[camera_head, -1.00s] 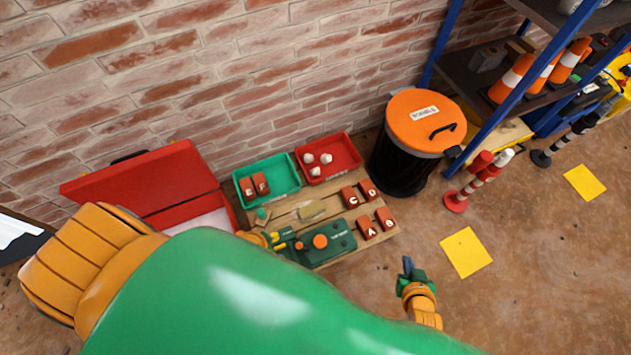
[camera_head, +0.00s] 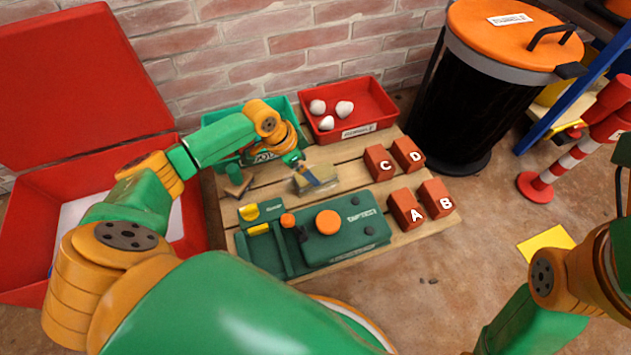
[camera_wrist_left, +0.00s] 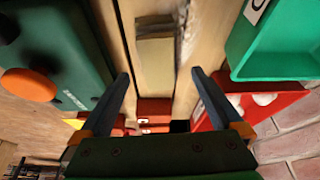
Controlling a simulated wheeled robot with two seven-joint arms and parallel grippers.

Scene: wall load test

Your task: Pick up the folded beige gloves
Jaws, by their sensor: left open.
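The folded beige gloves (camera_head: 322,182) lie as a flat tan bundle on the wooden pallet, behind the green device. They also show in the left wrist view (camera_wrist_left: 155,62). My left gripper (camera_head: 312,176) is over the gloves, and a blue finger covers part of them in the head view. In the left wrist view its two fingers (camera_wrist_left: 161,78) are apart, with the gloves in line with the gap. I cannot tell whether they touch. My right arm shows at the lower right, and its gripper end is cut off by the picture edge.
The green device (camera_head: 345,250) is in front of the gloves. Red lettered blocks (camera_head: 405,208) stand to the right. A red tray (camera_head: 372,103) with white pieces and a green tray (camera_head: 222,117) are behind. An open red case (camera_head: 190,235) lies left, a black bin (camera_head: 460,110) right.

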